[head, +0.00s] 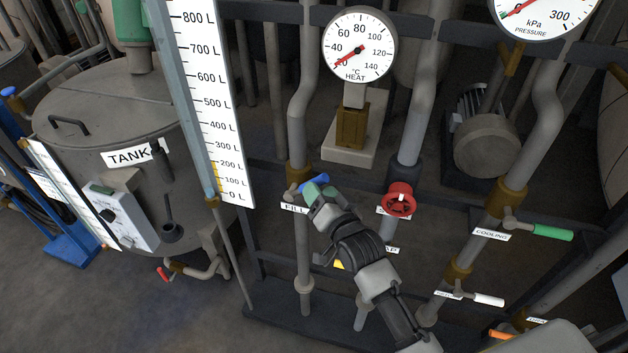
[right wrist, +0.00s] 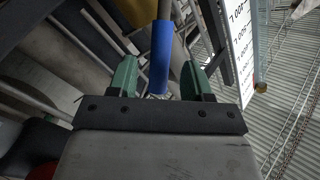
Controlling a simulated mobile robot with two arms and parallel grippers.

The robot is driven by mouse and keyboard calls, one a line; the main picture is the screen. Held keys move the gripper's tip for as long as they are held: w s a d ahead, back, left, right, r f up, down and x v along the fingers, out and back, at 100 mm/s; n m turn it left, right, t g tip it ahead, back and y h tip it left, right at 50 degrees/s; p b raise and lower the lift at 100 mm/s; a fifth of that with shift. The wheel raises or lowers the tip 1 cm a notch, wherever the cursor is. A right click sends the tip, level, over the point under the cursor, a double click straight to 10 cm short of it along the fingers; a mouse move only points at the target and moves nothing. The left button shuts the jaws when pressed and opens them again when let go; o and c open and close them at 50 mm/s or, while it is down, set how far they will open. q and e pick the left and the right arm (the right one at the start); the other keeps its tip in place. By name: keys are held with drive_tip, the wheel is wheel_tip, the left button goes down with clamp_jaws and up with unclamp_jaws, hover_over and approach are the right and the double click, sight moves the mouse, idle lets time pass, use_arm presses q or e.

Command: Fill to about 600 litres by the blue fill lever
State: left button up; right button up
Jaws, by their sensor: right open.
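The blue fill lever (head: 316,181) sits on a brass valve on the pipe behind the FILL label (head: 294,208). My right gripper (head: 316,194) is at the lever and partly covers it in the head view. In the right wrist view the blue lever (right wrist: 160,55) reaches down between the two green fingers of my open right gripper (right wrist: 160,80), with gaps at both sides. The level gauge (head: 213,110) has a white scale from 0 L to above 800 L. A short yellow strip shows low on it, roughly between 0 and 200 L. My left gripper is out of view.
A red handwheel (head: 399,199) is close right of my right gripper. A green cooling lever (head: 552,232) and a white lever (head: 489,299) are further right. A yellow handle (head: 339,264) is partly hidden behind my wrist. The heat dial (head: 359,48) stands above, and a tank (head: 110,110) at left.

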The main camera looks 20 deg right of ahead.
drive_tip(key=shift+w+a, duration=0.15)
drive_tip(key=shift+w, duration=0.75)
drive_tip(key=shift+w+a, duration=0.15)
drive_tip(key=shift+w, duration=0.7)
clamp_jaws()
